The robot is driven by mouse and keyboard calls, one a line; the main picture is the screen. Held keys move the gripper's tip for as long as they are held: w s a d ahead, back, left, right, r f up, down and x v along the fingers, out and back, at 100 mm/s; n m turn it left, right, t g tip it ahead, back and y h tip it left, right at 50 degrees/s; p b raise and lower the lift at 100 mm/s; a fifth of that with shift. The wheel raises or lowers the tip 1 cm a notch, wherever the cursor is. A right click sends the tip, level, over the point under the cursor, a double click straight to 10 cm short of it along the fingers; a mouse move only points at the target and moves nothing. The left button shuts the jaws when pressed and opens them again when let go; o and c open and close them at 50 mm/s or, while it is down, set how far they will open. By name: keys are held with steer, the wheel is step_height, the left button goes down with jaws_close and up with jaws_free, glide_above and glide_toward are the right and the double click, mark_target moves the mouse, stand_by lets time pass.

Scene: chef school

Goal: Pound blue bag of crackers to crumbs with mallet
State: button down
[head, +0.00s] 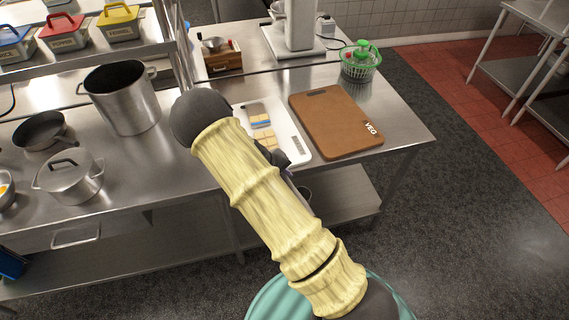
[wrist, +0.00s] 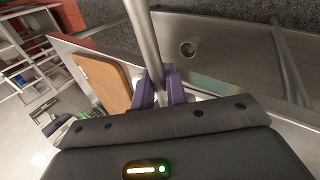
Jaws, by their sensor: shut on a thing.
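The bag of crackers (head: 261,123) lies on a white cutting board (head: 291,141) on the steel table. It looks clear, with a blue band and pale crackers inside; my arm hides part of it. In the wrist view my gripper (wrist: 162,88) has purple fingers closed around a grey metal rod, which looks like the mallet's handle (wrist: 144,38). The mallet's head is not seen. In the head view my gripper is mostly hidden behind my arm, near the white board.
A brown cutting board (head: 336,121) lies right of the white one. A green basket (head: 360,65) and a wooden box (head: 219,61) stand behind. A tall pot (head: 122,99) and a lidded pot (head: 70,178) stand left. The table's right front corner is bare.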

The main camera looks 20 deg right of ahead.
steer(key=s+a+f+m+g+b, duration=0.1)
steer(key=s+f+m+b, duration=0.1)
steer(key=s+f, duration=0.3)
step_height(320, 180, down, 3)
steer(key=shift+s+r+m+b, duration=0.2)
steer(key=shift+s+m+b, duration=0.1)
steer(key=shift+b, duration=0.25)
